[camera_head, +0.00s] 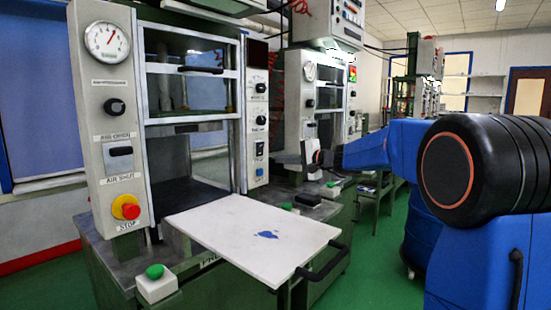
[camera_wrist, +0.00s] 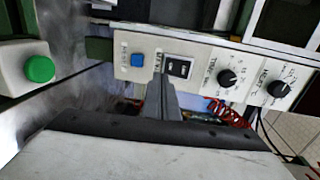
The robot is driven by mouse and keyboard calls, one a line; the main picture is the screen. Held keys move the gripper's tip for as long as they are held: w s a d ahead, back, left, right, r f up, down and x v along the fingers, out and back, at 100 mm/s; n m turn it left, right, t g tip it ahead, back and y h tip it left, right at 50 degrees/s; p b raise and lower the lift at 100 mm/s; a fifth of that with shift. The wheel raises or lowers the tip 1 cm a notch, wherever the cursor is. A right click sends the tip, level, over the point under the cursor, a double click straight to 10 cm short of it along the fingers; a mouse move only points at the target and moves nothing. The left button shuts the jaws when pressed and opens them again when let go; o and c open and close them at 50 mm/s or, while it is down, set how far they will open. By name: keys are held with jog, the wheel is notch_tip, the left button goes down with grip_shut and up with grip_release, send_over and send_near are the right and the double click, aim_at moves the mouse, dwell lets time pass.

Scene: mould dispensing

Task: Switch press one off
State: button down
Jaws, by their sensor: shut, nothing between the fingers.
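Press one (camera_head: 168,100) stands at the left front, with a narrow control panel (camera_head: 257,110) on its right side. On that panel are a black rocker switch (camera_head: 259,149) and a blue button (camera_head: 259,168). In the wrist view, the rocker switch (camera_wrist: 179,67) sits in a white frame between the blue button (camera_wrist: 137,60) and a black knob (camera_wrist: 228,78). My gripper (camera_head: 276,159) is shut and empty, pointing at this panel from the right. In the wrist view its fingertips (camera_wrist: 162,82) overlap the switch's lower left edge. I cannot tell whether they touch it.
A white board (camera_head: 225,225) with a blue patch and black handle juts out in front of the press. Green buttons stand on white boxes, one at front left (camera_head: 156,283). A red stop button (camera_head: 130,210) is on the left panel. A second press (camera_head: 320,95) stands behind.

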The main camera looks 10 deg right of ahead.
jog(key=f+v, duration=0.1)
jog(key=v, duration=0.5)
jog(key=shift+f, duration=0.35)
jog(key=shift+s+d, duration=0.1)
jog(key=shift+s, duration=0.05)
